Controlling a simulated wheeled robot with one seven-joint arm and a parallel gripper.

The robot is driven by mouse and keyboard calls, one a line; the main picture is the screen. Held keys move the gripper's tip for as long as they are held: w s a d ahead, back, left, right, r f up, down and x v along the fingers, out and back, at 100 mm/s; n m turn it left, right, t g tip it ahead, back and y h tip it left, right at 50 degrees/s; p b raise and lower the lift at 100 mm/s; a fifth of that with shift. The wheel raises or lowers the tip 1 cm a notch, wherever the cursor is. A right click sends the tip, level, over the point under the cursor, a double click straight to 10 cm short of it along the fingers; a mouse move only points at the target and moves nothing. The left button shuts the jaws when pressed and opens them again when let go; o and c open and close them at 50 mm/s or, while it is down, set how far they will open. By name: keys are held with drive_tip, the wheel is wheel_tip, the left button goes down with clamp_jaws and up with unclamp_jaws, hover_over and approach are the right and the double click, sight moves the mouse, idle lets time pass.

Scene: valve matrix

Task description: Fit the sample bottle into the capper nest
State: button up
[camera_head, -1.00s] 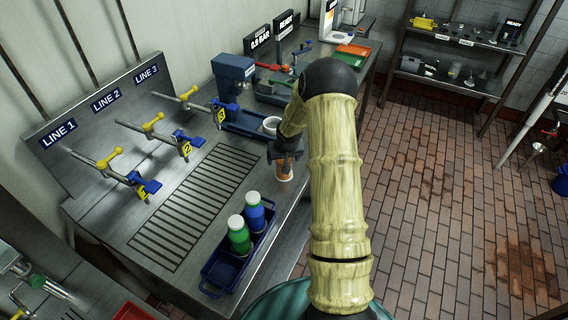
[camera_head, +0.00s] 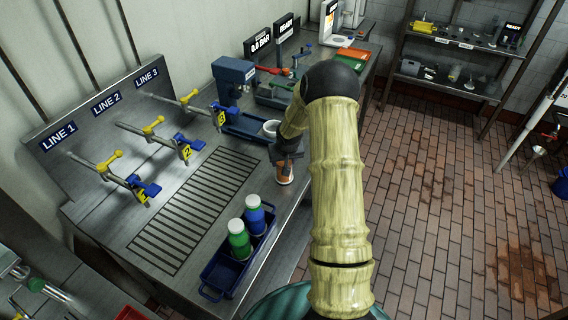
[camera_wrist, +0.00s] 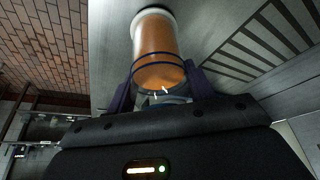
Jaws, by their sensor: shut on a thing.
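My gripper (camera_head: 286,157) is shut on an orange sample bottle (camera_head: 286,174) near the front edge of the steel bench. In the wrist view the bottle (camera_wrist: 160,58) sits between the two dark fingers, with a white end pointing away from the camera. In the head view the gripper covers the bottle's upper part. A blue capper (camera_head: 235,82) stands at the back of the bench. A white ring-shaped cup (camera_head: 271,127), which looks like the nest, is at the front end of its blue base. The bottle is apart from it, on the near side.
A blue crate (camera_head: 222,274) with a green and a blue bottle (camera_head: 254,214) stands at the bench's front edge. Several yellow-handled valve lines (camera_head: 154,126) project from the left wall panel. A slotted drain (camera_head: 195,205) lies between.

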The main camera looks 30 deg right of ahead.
wheel_tip(320, 180, up, 10)
drive_tip(key=shift+f+b, duration=0.2)
drive_tip(key=shift+b, duration=0.5)
drive_tip(key=shift+f, duration=0.1)
